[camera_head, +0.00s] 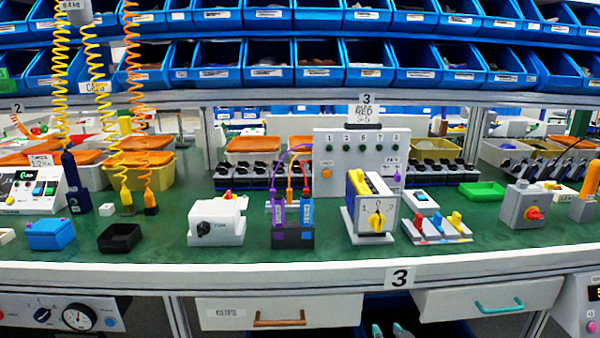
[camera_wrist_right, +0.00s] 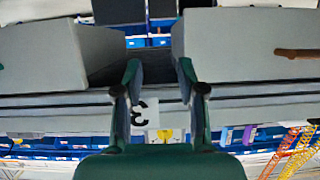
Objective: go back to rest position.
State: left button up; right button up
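My right gripper (camera_head: 389,330) shows only as two pale and teal fingertips at the bottom edge of the head view, below the table's front edge and between the two drawers. In the right wrist view, its fingers (camera_wrist_right: 160,80) stand apart with an empty gap between them. My left gripper is in neither view. A rotary switch with a yellow knob (camera_head: 377,221) stands upright on the table above my right gripper, well apart from it. The knob's pointer looks roughly upright, near the 0 mark.
The green table (camera_head: 340,255) carries a white box with a black knob (camera_head: 216,222), a grey box with a red knob (camera_head: 523,205) and a tall panel (camera_head: 340,160). Drawers (camera_head: 275,312) (camera_head: 490,298) flank my right gripper. Coiled cords (camera_head: 95,75) hang at the left.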

jog(key=s+a+f+g+y, duration=0.1)
jog(key=s+a+f+g, duration=0.15)
jog(key=s+f, duration=0.5)
jog(key=s+a+f+g, duration=0.1)
jog(key=s+f+g, duration=0.25)
jog(key=f, duration=0.65)
jog(key=s+a+f+m+g+y, duration=0.1)
jog(key=s+a+f+g, duration=0.2)
jog(key=s, duration=0.6)
jog(key=s+a+f+m+g+y, duration=0.1)
jog(key=s+a+f+g, duration=0.15)
jog(key=s+f, duration=0.45)
jog(key=s+r+p, duration=0.2)
jog(key=r+p, duration=1)
jog(key=r, duration=0.1)
jog(key=s+r+g+p, duration=0.1)
jog(key=r+p, duration=1.1)
jog(key=r, duration=0.1)
jog(key=shift+s+d+r+p, duration=0.2)
jog(key=shift+s+d+p, duration=0.1)
jog(key=shift+s, duration=0.1)
